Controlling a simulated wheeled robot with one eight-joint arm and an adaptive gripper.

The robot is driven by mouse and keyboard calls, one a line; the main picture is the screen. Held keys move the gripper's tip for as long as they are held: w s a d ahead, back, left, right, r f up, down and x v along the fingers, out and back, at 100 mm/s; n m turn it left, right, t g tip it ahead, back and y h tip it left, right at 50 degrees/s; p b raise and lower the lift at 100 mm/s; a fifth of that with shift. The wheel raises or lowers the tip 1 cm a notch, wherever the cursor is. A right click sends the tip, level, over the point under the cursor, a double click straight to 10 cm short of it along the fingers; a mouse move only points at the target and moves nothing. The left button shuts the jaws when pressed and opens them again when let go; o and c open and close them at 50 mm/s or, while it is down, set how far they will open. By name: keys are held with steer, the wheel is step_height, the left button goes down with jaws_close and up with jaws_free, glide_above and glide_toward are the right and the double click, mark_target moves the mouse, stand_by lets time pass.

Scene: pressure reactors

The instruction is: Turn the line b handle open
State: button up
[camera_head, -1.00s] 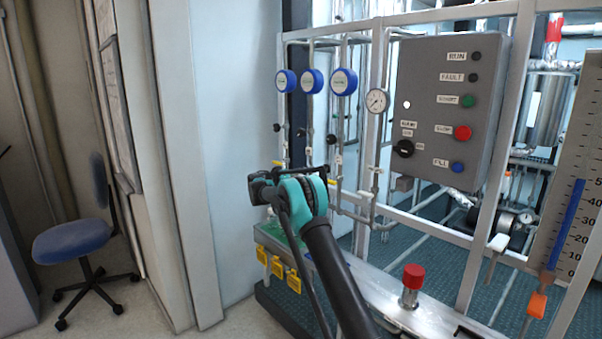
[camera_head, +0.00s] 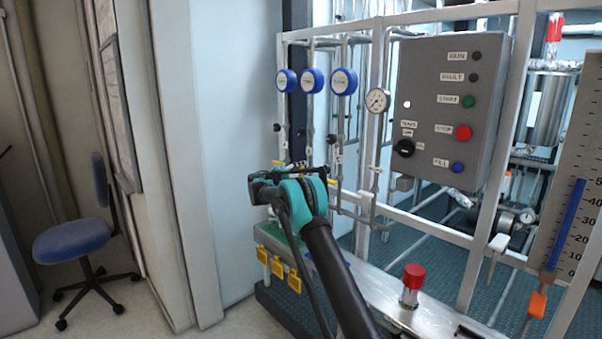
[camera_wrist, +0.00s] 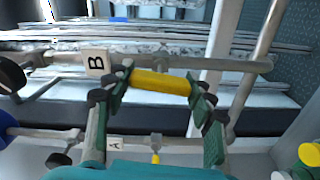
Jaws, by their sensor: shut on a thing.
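The line B handle is a yellow bar (camera_wrist: 160,83), seen in the wrist view beside a square tag (camera_wrist: 96,62) marked B. It lies nearly level in the picture, roughly along its pipe (camera_wrist: 235,65). My gripper (camera_wrist: 160,92) has one finger at each end of the bar and is shut on it. In the head view my teal and black wrist (camera_head: 300,195) is at the left part of the pipe frame. There the arm largely hides the handle and the fingertips.
A second line with tag A (camera_wrist: 115,143) and a small yellow handle (camera_wrist: 155,158) runs close by. A grey control box (camera_head: 420,95), a gauge (camera_head: 377,100) and blue round dials (camera_head: 343,81) are on the frame. A red-capped post (camera_head: 412,280) stands right of my arm.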

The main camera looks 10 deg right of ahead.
steer(key=shift+n, duration=0.9)
steer(key=shift+a, duration=0.1)
steer(key=o, duration=1.2)
steer(key=v, duration=1.2)
